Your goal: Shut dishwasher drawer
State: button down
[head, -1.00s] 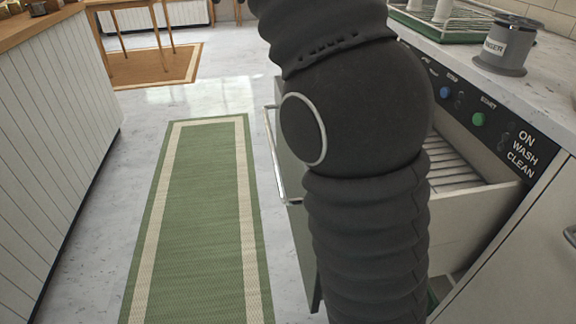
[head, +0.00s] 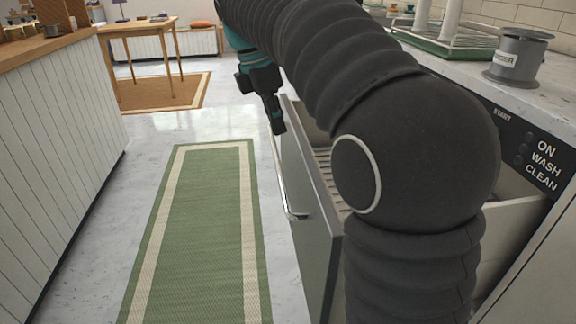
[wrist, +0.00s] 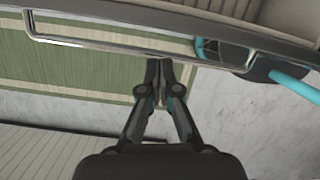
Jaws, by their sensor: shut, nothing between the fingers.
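The dishwasher drawer (head: 312,222) is pulled out from under the counter, with its slatted rack partly visible behind the front panel. A metal bar handle (head: 291,207) runs along the outside of the panel. In the wrist view the handle (wrist: 100,45) crosses the upper part of the picture. My gripper (head: 279,127) is shut and empty, pointing down near the far end of the drawer front, on the handle side. In the wrist view my gripper's (wrist: 160,66) fingertips appear by the handle bar; I cannot tell if they touch. My arm hides much of the drawer.
A green rug (head: 195,230) lies on the clear floor left of the drawer. A white panelled counter (head: 60,130) stands at the left, and a wooden table (head: 150,30) stands farther back.

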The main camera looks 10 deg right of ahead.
jog(key=shift+f+m, duration=0.15)
jog(key=shift+m, duration=0.85)
jog(key=shift+f+m, duration=0.3)
jog(key=b+x, duration=0.2)
jog(key=x, duration=0.7)
jog(key=shift+f, duration=0.2)
jog(key=shift+d, duration=0.2)
